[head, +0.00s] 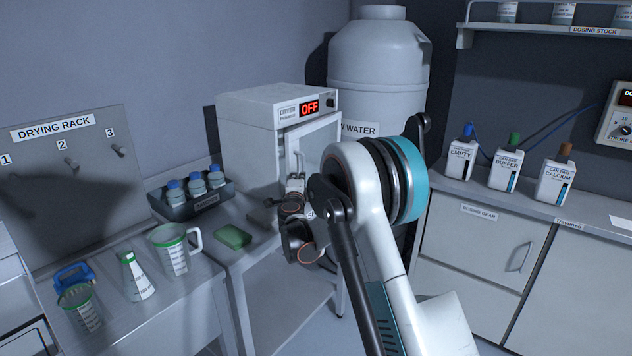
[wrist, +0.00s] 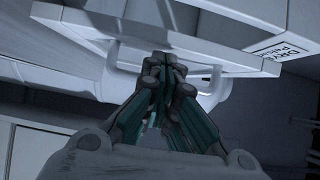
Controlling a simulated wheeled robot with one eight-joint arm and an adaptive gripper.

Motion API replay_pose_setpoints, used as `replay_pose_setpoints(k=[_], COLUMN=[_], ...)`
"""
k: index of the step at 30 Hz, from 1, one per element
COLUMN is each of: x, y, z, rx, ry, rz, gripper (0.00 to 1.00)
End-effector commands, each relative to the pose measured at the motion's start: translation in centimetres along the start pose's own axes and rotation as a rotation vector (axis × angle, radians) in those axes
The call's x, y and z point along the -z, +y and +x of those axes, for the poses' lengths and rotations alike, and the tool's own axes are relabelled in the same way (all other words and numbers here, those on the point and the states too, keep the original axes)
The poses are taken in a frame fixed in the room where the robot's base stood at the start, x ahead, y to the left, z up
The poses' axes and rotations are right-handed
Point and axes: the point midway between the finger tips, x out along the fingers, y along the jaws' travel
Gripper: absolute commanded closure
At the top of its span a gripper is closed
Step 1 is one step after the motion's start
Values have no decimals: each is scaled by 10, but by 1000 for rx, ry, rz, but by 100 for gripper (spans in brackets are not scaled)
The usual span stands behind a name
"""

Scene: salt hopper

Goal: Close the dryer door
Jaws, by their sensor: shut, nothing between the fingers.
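The dryer (head: 248,115) is a white box on the bench, with a red "OFF" display. Its pale door (head: 322,140) is on the front below the display; my arm covers its lower right part. The door handle (head: 299,160) is a light bar near the door's left edge. My gripper (head: 296,182) is just below the handle. In the wrist view my gripper (wrist: 168,65) is shut and empty, its fingertips close against the handle (wrist: 118,58) and the door's edge (wrist: 165,45). I cannot tell if they touch.
A dark tray (head: 190,214) with blue-capped bottles and a green sponge (head: 233,237) lie left of my gripper. A jug (head: 172,255) and flask (head: 135,278) stand on the left bench. A large tank (head: 375,60) stands behind the dryer. The right counter (head: 480,195) holds cans.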

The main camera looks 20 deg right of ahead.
Motion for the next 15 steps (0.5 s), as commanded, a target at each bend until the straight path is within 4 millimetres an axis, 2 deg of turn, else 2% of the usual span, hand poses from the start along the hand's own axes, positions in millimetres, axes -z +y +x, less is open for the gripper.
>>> replay_pose_setpoints(k=[6, 15], x=[-21, -31], y=[0, 0], z=[12, 16], rx=[0, 0], ry=[8, 7], rz=[0, 0], gripper=[100, 100])
